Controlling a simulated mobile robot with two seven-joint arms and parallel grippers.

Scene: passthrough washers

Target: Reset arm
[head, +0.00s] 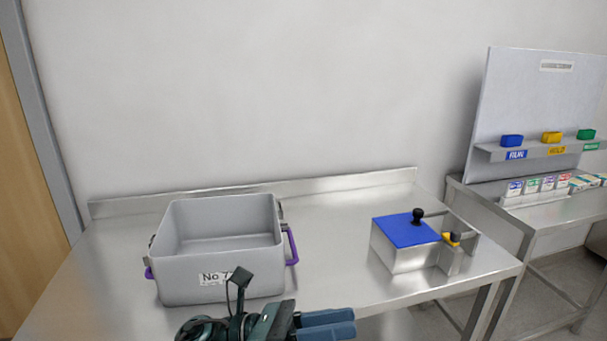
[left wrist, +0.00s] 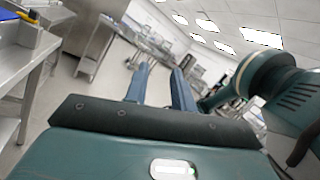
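My left gripper (head: 328,324) shows at the bottom of the head view, in front of the table's front edge, its blue fingers pointing right. In the left wrist view the two fingers (left wrist: 160,86) stand apart with nothing between them, so it is open and empty. It is apart from the grey bin (head: 222,289) labelled "No 7", which stands on the steel table (head: 335,215) with purple handles at its sides. The bin looks empty, though its near inner floor is hidden. My right gripper is not in view.
A steel box with a blue lid (head: 404,231), a black knob and a yellow part stands on the table's right. A second table (head: 518,216) at right carries a panel (head: 510,100) with blue, yellow and green blocks and small boxes. The table between bin and steel box is clear.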

